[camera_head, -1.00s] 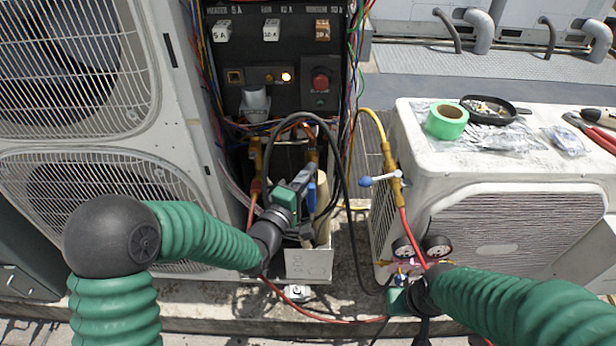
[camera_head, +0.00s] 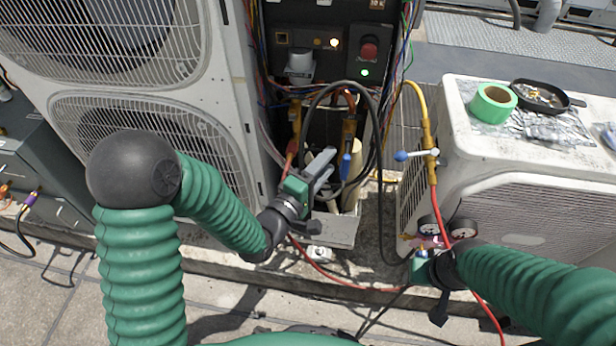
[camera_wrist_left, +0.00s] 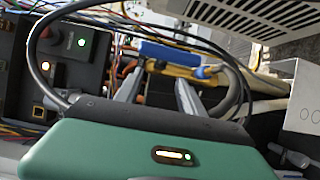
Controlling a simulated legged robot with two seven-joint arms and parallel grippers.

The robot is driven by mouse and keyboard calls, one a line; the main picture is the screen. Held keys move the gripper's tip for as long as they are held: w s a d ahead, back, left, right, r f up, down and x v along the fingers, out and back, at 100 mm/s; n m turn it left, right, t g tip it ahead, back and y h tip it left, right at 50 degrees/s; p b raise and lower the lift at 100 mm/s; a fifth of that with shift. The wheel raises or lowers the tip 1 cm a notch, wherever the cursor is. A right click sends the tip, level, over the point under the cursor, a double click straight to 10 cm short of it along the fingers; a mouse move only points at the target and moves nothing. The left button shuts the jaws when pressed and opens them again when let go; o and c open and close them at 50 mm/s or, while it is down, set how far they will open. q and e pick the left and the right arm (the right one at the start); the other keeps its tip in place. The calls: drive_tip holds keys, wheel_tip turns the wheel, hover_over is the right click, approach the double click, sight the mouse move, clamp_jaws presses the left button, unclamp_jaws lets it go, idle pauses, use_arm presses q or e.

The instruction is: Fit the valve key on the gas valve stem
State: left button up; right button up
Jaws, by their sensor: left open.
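My left gripper (camera_head: 324,167) is open in front of the cabinet's lower opening. In the left wrist view its two fingers (camera_wrist_left: 158,88) are apart with nothing held between them. A brass fitting with a blue handle (camera_wrist_left: 165,53) lies just beyond the fingertips; its blue part (camera_head: 345,168) also shows beside the gripper in the head view. I cannot tell whether it is the valve key or the gas valve stem. Another brass valve with a blue lever (camera_head: 415,155) is on the yellow-red hose. My right gripper (camera_head: 422,268) is near the gauges; its fingers are unclear.
The tall condenser (camera_head: 150,110) stands left of the open control panel (camera_head: 310,50). A low white unit (camera_head: 520,190) at right carries green tape (camera_head: 493,103) and a black dish (camera_head: 540,95). Black and red hoses loop around the grippers. Paving in front is mostly clear.

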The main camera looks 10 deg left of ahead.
use_arm(q)
drive_tip(key=p+v, duration=0.8)
drive_tip(key=p, duration=0.1)
drive_tip(key=a+f+m+g+y, duration=0.5)
drive_tip(key=a+m+g, duration=0.2)
drive_tip(key=m, duration=0.2)
drive_tip(key=s+a+r+m+g+y, duration=0.1)
drive_tip(key=s+a+r+m+g, duration=0.15)
drive_tip(key=s, duration=0.35)
drive_tip(key=s+a+r+m+g+y, duration=0.1)
drive_tip(key=s+a+r+g+y, duration=0.1)
drive_tip(key=s+g, duration=0.3)
wheel_tip(320, 180, up, 22)
drive_tip(key=s+p, duration=0.1)
drive_tip(key=p, duration=2.2)
drive_tip(key=shift+s+r+t, duration=0.2)
drive_tip(key=shift+t, duration=0.25)
use_arm(e)
drive_tip(key=w+v, duration=0.3)
drive_tip(key=v, duration=1.3)
drive_tip(key=w+r+v, duration=0.1)
drive_tip(key=w+v, duration=0.3)
drive_tip(key=v, duration=1.1)
drive_tip(key=shift+r, duration=0.7)
